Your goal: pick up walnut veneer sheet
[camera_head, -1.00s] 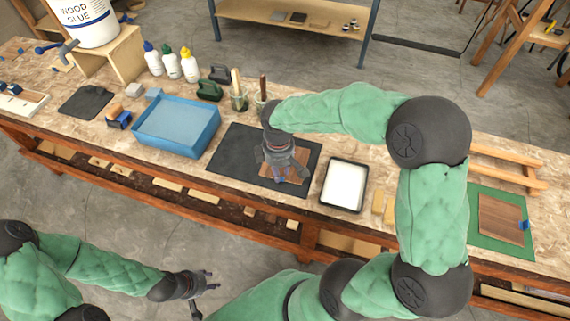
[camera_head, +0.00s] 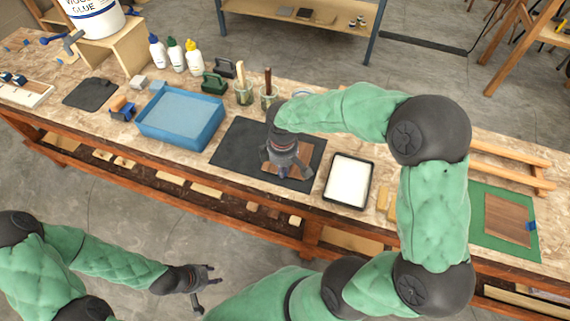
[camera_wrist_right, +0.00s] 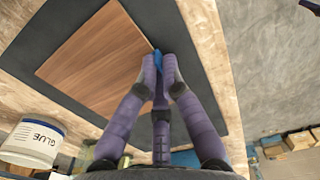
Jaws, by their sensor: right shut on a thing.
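A brown walnut veneer sheet (camera_wrist_right: 97,62) lies on the black mat (camera_wrist_right: 208,75), with a blue tab (camera_wrist_right: 157,58) at its edge. In the head view the sheet (camera_head: 306,157) is partly hidden under my right gripper (camera_head: 286,171). In the wrist view my right gripper (camera_wrist_right: 160,64) is shut on the sheet at its blue-tabbed edge. The sheet looks flat on or close to the mat. A second walnut sheet (camera_head: 505,221) with a blue tab lies on a green mat (camera_head: 480,207) at the right. My left gripper (camera_head: 209,281) is open and empty, in front of the bench.
A blue tray (camera_head: 183,117) stands left of the black mat and a white-filled tray (camera_head: 349,181) right of it. Brush jars (camera_head: 244,94), glue bottles (camera_head: 175,56) and a green-handled tool (camera_head: 214,83) stand behind. My right arm hides part of the bench.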

